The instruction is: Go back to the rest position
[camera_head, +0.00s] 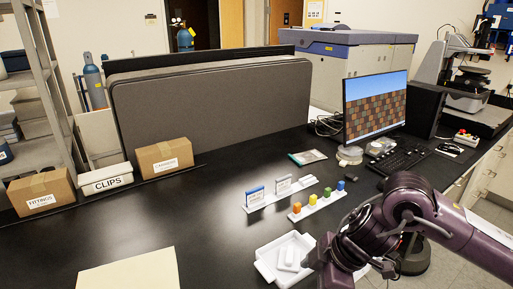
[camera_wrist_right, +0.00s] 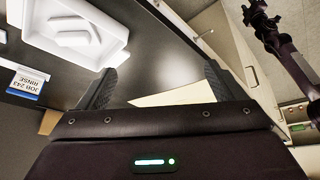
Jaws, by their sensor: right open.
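My right arm comes in from the right in the head view, over the front right of the black bench. Its gripper is mostly hidden there by the arm. In the right wrist view my right gripper (camera_wrist_right: 160,85) has its two dark fingers spread wide apart, with nothing between them. A white tray (camera_head: 263,268) with a small white piece in it lies just left of the right arm; it also shows in the right wrist view (camera_wrist_right: 112,58), beyond the fingers. My left gripper cannot be made out in either view.
A rack of coloured blocks (camera_head: 318,207) and a rack with upright cards (camera_head: 270,199) stand behind the tray. A cream sheet (camera_head: 130,272) lies at front left. A monitor (camera_head: 375,105) and keyboard (camera_head: 400,160) stand back right. The left-centre bench is clear.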

